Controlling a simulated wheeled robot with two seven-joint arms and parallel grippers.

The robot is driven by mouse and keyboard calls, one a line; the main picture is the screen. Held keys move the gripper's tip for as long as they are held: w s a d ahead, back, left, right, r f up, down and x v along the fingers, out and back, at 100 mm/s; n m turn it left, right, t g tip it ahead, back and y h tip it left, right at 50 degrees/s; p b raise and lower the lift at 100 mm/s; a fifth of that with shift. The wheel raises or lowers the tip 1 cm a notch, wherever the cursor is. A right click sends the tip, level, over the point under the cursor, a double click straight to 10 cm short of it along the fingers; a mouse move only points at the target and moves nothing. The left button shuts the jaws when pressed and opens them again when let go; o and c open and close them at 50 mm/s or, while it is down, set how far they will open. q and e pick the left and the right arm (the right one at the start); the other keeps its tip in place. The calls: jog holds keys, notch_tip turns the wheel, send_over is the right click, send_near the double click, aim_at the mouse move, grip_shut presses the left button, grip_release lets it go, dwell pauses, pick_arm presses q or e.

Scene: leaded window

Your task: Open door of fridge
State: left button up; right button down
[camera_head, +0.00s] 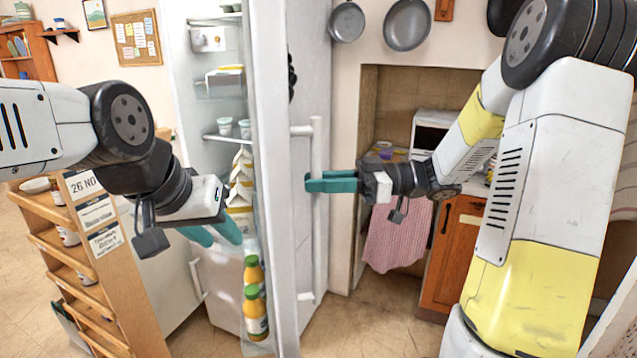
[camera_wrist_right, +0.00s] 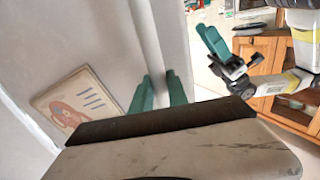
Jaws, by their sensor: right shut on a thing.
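The fridge door (camera_head: 270,150) stands open in the head view, seen nearly edge-on, with the lit shelves (camera_head: 222,100) showing to its left. A long vertical handle (camera_head: 319,240) is on its outer face. My right gripper (camera_head: 314,183) is shut on the handle at about mid-height. In the right wrist view the handle (camera_wrist_right: 147,35) runs between its teal fingers (camera_wrist_right: 158,95). My left gripper (camera_head: 218,234) is in front of the fridge opening, its teal fingers apart and nothing visible between them. It also shows in the right wrist view (camera_wrist_right: 212,40).
Juice bottles (camera_head: 255,312) stand in the door's inner rack. A wooden shelf rack (camera_head: 125,290) is at the left. A wooden cabinet (camera_head: 455,255) and a hanging pink cloth (camera_head: 398,232) are right of the door. Some floor (camera_head: 375,310) is clear between door and cabinet.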

jog(key=shift+w+d+r, duration=0.1)
jog(key=shift+w+d, duration=0.1)
jog(key=shift+w, duration=0.05)
jog(key=c, duration=1.3)
grip_release()
jog(key=shift+w, duration=0.1)
jog(key=d, duration=0.7)
jog(key=shift+d, duration=0.35)
